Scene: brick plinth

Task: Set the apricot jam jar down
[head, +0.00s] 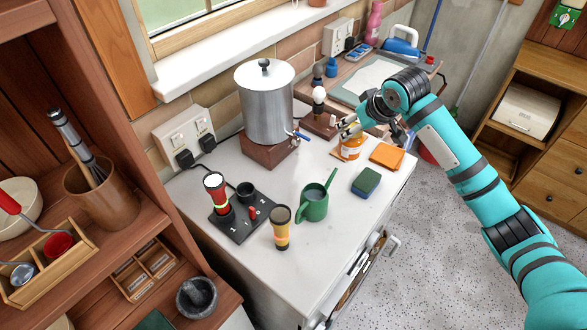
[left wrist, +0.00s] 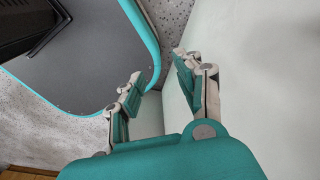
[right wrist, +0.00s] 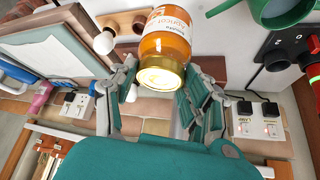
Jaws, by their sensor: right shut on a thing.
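The apricot jam jar (head: 352,149) is orange with a pale label, at the back right of the white worktop (head: 290,255). In the right wrist view the jar (right wrist: 166,45) shows its gold lid towards my palm. My right gripper (right wrist: 158,85) is shut on the jar around its lid end, with a finger on each side. In the head view my right gripper (head: 358,126) partly hides the jar's top. I cannot tell whether the jar's base touches the worktop. My left gripper (left wrist: 158,85) is open and empty, away from the worktop.
An orange square (head: 387,156) lies right of the jar, with a sponge (head: 366,181) in front. A steel urn (head: 265,105) stands on a brick plinth (head: 268,153) to the left. A green watering can (head: 313,204) and striped torch (head: 281,230) stand nearer.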

